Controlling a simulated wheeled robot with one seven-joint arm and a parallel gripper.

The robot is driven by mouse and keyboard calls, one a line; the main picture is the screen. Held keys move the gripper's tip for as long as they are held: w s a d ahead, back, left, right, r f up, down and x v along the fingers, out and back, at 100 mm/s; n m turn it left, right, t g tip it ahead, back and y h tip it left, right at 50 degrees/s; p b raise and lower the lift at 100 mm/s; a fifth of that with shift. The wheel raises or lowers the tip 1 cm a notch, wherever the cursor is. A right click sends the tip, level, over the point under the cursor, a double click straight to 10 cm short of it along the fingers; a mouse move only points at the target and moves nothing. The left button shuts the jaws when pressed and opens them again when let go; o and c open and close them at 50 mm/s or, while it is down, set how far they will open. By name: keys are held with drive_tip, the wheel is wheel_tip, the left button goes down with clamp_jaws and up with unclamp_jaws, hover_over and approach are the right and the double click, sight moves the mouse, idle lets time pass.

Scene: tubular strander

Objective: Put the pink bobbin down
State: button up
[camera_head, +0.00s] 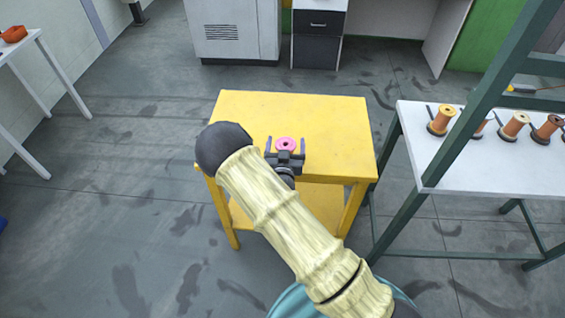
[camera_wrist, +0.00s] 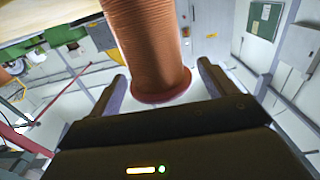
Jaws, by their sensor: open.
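The pink bobbin (camera_head: 279,143) shows from above as a pink ring with a dark centre, over the yellow table (camera_head: 240,108). In the wrist view the bobbin (camera_wrist: 152,45) has a copper-coloured winding and a dark pink flange. My gripper (camera_head: 285,144) is open, with one finger on each side of the bobbin. In the wrist view a gap shows between the gripper's fingers (camera_wrist: 162,72) and the bobbin. The bobbin looks upright; its foot and its contact with the table top are hidden.
A white table (camera_head: 470,180) at right holds several orange and brown bobbins (camera_head: 515,125), behind a green frame post (camera_head: 475,105). A grey cabinet (camera_head: 235,35) and a dark drawer unit (camera_head: 318,45) stand behind. The yellow table top is otherwise clear. Another white table (camera_head: 25,50) stands at far left.

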drive_tip(key=s+b, duration=0.2)
drive_tip(key=s, duration=0.8)
drive_tip(key=shift+s+a, duration=0.15)
drive_tip(key=shift+a, duration=0.05)
drive_tip(key=shift+d, duration=0.1)
drive_tip(key=d+r+m+g, duration=0.1)
drive_tip(key=d+m+g, duration=0.2)
drive_tip(key=d+g, duration=0.5)
drive_tip(key=s+d+r+n+g, duration=0.1)
drive_tip(key=s+d+r+g, duration=0.2)
drive_tip(key=s+d+r, duration=0.2)
drive_tip(key=s+d+r+n+g, duration=0.2)
drive_tip(key=s+d+r+g, duration=0.2)
drive_tip(key=s, duration=0.6)
drive_tip(key=shift+d+r+y, duration=0.3)
drive_tip(key=shift+d+r, duration=0.05)
drive_tip(key=shift+r, duration=0.1)
drive_tip(key=shift+s, duration=0.1)
drive_tip(key=shift+c, duration=0.5)
